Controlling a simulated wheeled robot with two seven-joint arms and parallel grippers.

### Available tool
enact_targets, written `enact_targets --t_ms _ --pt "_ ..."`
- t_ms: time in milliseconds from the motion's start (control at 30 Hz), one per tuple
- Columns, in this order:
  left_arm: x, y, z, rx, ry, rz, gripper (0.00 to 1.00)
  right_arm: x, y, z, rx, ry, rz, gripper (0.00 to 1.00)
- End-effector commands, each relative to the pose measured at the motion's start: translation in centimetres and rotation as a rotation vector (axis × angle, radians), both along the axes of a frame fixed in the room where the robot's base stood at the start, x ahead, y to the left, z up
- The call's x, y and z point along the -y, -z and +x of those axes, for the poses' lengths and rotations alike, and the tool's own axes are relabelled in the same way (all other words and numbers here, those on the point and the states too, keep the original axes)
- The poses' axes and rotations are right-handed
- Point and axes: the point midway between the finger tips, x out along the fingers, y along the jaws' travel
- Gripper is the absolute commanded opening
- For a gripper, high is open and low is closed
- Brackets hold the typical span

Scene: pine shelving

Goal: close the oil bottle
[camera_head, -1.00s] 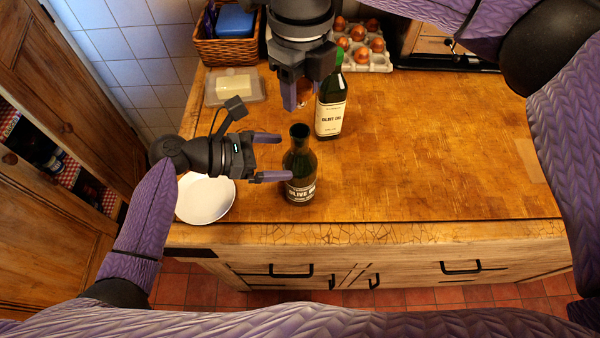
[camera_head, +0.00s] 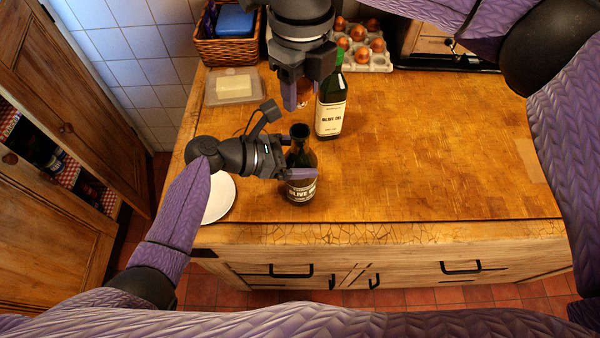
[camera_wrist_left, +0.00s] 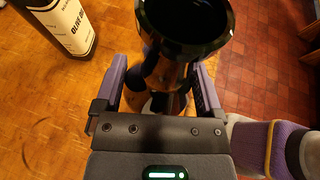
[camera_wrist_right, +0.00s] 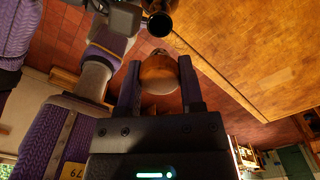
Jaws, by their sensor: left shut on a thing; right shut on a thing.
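The open dark oil bottle (camera_head: 301,160) stands upright on the counter with its mouth bare; the mouth also shows large in the left wrist view (camera_wrist_left: 185,40) and at the top of the right wrist view (camera_wrist_right: 160,24). My left gripper (camera_head: 301,174) is shut on this bottle's body from the left. My right gripper (camera_head: 297,96) points down above and behind the bottle, apart from it. It is shut on a brown, rounded stopper (camera_wrist_right: 160,73), mostly hidden in the head view.
A second olive oil bottle (camera_head: 331,110) with a green cap stands just behind right. A white plate (camera_head: 219,199) is at the left, partly hidden by my left arm. A butter dish (camera_head: 234,87), a wicker basket (camera_head: 225,50) and an egg carton (camera_head: 377,61) are behind. The right counter is clear.

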Motion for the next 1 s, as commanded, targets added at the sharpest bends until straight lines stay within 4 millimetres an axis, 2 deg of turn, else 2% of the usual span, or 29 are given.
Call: enact_targets --t_ms 33,133,167,300,633,1000 --pt "0.0 0.0 0.0 0.000 -0.001 0.001 0.24 0.0 0.0 0.0 0.000 0.000 0.000 0.00" --pt "0.0 0.0 0.0 0.000 -0.001 0.001 0.03 0.0 0.0 0.0 0.000 0.000 0.000 0.00" --pt "0.0 0.0 0.0 0.000 -0.001 0.001 0.00 0.0 0.0 0.0 0.000 0.000 0.000 0.00" --pt "0.0 0.0 0.0 0.000 -0.001 0.001 0.00 0.0 0.2 0.0 -0.001 0.000 -0.001 0.00" --pt "-0.1 0.0 0.0 0.000 -0.001 0.001 0.00 0.0 4.7 0.0 -0.001 0.000 -0.001 0.00" --pt "-0.1 0.1 0.0 -0.001 -0.001 0.002 0.00 0.0 5.0 0.0 0.001 0.000 -0.001 0.00"
